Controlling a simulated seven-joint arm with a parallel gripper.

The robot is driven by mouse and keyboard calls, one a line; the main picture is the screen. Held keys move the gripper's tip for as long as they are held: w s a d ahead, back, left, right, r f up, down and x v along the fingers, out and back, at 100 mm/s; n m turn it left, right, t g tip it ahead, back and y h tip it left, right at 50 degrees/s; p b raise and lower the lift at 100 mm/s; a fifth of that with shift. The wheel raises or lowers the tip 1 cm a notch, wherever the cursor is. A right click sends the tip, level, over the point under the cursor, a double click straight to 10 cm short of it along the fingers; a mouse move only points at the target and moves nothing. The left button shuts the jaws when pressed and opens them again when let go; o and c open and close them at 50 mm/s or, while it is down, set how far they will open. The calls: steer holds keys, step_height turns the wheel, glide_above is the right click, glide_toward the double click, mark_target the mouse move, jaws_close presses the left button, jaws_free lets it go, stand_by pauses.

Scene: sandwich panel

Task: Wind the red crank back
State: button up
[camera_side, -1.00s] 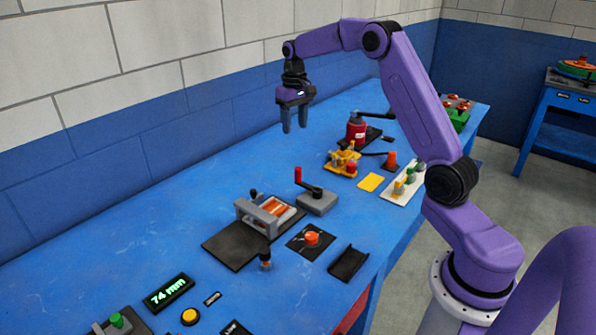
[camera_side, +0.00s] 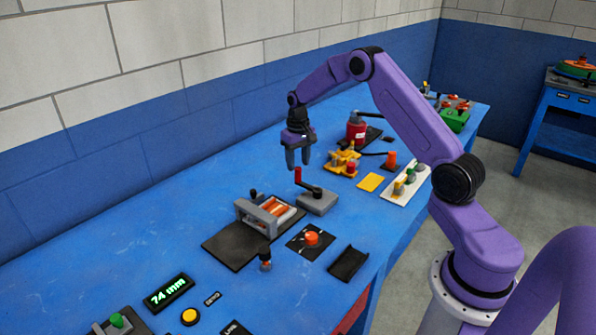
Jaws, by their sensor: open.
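The red crank (camera_side: 298,175) is an upright red handle on a dark arm, mounted on a grey block (camera_side: 317,203) in the middle of the blue bench. My gripper (camera_side: 298,163) is open and points down, with its fingertips just above the top of the red handle in the picture. I cannot tell whether the fingers touch the handle or stand behind it. Nothing shows between the fingers.
A grey clamp with orange bars (camera_side: 265,212) on a dark plate stands left of the crank. An orange knob (camera_side: 312,239) is in front. A yellow fixture (camera_side: 343,161) and a red cylinder (camera_side: 356,131) stand behind, to the right.

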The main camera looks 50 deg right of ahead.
mark_target(298, 168)
steer(key=shift+f, duration=2.05)
jaws_close()
